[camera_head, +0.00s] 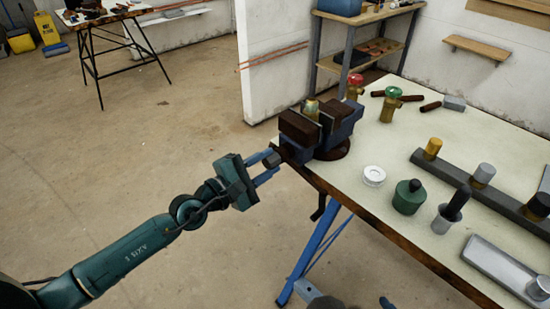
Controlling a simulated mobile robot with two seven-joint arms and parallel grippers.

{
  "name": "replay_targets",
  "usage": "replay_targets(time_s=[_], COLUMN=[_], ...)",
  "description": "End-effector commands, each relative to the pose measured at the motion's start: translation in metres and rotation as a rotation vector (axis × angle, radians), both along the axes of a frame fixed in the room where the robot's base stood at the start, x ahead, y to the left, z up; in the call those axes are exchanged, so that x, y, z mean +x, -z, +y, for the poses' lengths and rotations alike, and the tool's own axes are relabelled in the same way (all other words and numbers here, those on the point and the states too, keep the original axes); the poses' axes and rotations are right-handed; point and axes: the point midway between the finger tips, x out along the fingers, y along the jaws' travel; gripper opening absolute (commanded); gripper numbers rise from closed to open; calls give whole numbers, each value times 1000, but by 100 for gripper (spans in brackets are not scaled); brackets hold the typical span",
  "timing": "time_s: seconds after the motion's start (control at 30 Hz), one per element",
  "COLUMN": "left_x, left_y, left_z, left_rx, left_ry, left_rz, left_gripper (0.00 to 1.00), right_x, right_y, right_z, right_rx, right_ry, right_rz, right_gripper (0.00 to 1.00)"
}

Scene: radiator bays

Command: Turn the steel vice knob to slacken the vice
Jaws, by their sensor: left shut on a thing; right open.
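The vice (327,124), blue with dark brown jaw blocks, stands at the table's near left corner. A brass-coloured fitting (311,108) sits between its jaws. The small dark steel vice knob (271,159) sticks out from the vice's near left side, beyond the table edge. My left gripper (267,167), with blue fingers, reaches in from the left and is shut on the knob. The fingers partly cover the knob. My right gripper cannot be made out; only a dark and teal part shows at the bottom edge.
The pale workbench (400,170) holds a green bottle-like object (408,196), a white round tin (374,176), a dark bar (480,190) with cylinders on it, and valves with red (355,82) and green (393,93) handwheels. A blue trestle leg (318,250) stands below.

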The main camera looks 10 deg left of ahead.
Motion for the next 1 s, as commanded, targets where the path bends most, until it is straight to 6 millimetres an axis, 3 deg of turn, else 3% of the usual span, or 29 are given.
replay_targets(time_s=[0.17, 0.57, 0.7, 1.0], left_x=[0, 0, 0, 0], left_y=[0, 0, 0, -3], left_z=[0, 0, 0, 0], left_rx=[0, 2, -17, -717], left_ry=[0, 0, 0, -2], left_rz=[0, 0, 15, 560], left_gripper=[0, 0, 0, 0], right_x=[-1, -1, -3, -5], right_y=[1, -1, -12, -33], right_z=[0, 1, 8, 9], right_rx=[1, 10, 50, 29], right_ry=[0, 0, -6, -20], right_rz=[2, 3, -3, -16], right_gripper=[80, 80, 80, 80])
